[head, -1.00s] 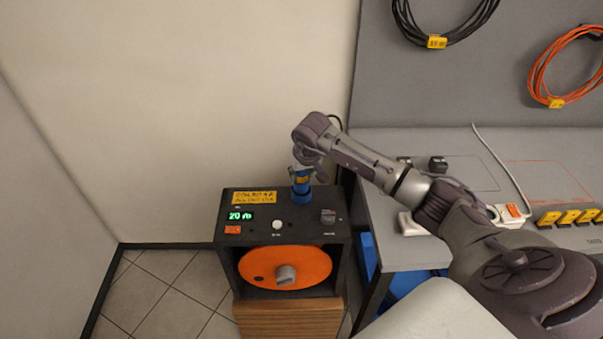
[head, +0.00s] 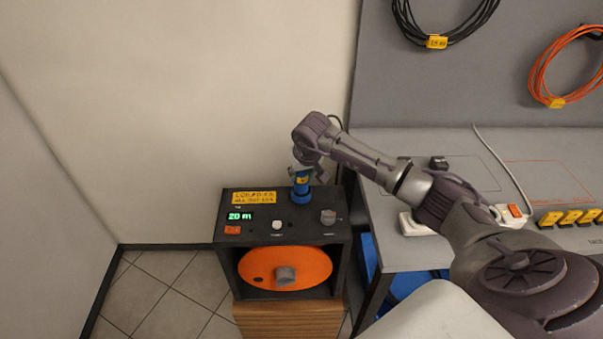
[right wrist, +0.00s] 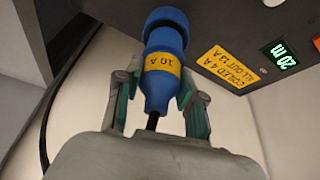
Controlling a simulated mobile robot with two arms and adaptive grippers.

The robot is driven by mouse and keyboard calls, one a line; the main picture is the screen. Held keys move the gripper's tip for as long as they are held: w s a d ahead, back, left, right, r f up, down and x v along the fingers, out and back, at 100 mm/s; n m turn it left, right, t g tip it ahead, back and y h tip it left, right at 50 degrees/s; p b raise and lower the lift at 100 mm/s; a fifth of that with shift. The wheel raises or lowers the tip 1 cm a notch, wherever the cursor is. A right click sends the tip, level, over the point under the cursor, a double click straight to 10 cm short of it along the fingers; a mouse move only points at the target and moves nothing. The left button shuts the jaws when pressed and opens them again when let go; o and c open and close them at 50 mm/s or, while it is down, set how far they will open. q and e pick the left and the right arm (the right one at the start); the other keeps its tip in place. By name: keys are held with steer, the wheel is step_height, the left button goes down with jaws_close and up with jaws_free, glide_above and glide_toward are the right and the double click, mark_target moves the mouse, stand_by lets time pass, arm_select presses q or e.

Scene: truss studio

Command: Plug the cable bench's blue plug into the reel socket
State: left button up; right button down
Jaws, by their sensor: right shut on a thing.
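The blue plug (right wrist: 162,72) has a yellow 10 A label and a black cable at its tail. It also shows in the head view (head: 302,180). My right gripper (right wrist: 162,98) is shut on it, one finger on each side. The plug's front end meets the round blue reel socket (right wrist: 166,17) and is in line with it. I cannot tell how deep it sits. In the head view the socket (head: 301,197) is on top of the black reel box (head: 342,235), below my right gripper (head: 303,170). My left gripper is not in view.
The reel box has a green 20 m display (head: 240,216), a white button (head: 277,225), a knob (head: 328,216) and an orange reel (head: 262,268). The grey bench (head: 465,147) is to the right, with a white power strip (head: 410,224). A wall stands behind the box.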

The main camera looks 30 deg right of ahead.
steer(key=shift+f+b, duration=1.3)
steer(key=shift+f, duration=0.15)
stand_by(0.4)
steer(key=c, duration=0.6)
jaws_free()
steer(key=shift+o, duration=0.2)
steer(key=o, duration=0.5)
steer(key=shift+r+p, duration=2.6)
steer(key=shift+r, duration=1.9)
